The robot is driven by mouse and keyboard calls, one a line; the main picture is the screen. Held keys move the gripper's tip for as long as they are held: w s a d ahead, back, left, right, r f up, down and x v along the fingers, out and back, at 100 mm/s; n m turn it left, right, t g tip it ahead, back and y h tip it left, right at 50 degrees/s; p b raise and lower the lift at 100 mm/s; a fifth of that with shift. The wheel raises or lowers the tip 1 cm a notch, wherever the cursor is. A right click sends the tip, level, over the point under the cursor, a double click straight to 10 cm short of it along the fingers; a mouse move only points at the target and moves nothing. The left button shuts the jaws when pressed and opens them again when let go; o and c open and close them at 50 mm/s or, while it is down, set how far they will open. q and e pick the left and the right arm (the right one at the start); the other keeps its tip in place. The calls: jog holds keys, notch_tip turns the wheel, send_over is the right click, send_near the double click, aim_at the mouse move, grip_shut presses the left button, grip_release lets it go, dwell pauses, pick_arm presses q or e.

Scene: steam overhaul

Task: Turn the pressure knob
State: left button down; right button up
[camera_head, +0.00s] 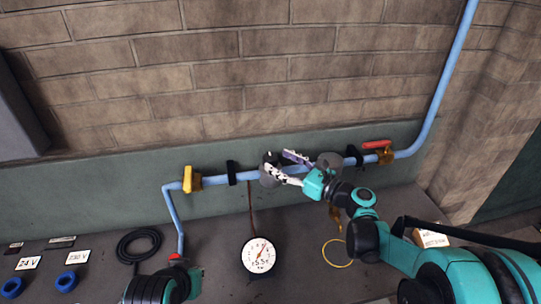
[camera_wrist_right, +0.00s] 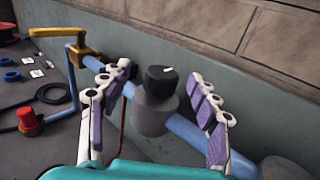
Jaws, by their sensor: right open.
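The pressure knob (camera_wrist_right: 160,82) is a black round knob with a white mark on top, sitting on a grey cylindrical body on the blue pipe. In the right wrist view my right gripper (camera_wrist_right: 161,72) is open, one finger on each side of the knob, with visible gaps. A round white gauge (camera_head: 258,255) with a red needle and a digital readout stands below the pipe. My left gripper's fingers do not show.
A yellow valve handle (camera_head: 188,179) is on the pipe at left and a red lever (camera_head: 376,144) at right. A red knob (camera_wrist_right: 29,118) stands below the yellow handle. A black coiled cable (camera_head: 139,243) and blue rings (camera_head: 67,281) lie on the bench at left.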

aim_at(276, 163)
jog(key=shift+s+d+f+m+t+h, duration=0.35)
jog(key=shift+s+d+t+h, duration=0.1)
jog(key=shift+s, duration=0.15)
jog(key=shift+s+d+f+m+t+h, duration=0.35)
jog(key=shift+s+d, duration=0.05)
jog(key=shift+s, duration=0.15)
jog(key=shift+f, duration=0.15)
jog(key=b+x, duration=0.1)
jog(key=x, duration=0.6)
jog(key=shift+w, duration=0.25)
jog(key=c, duration=1.2)
jog(key=shift+o, duration=0.2)
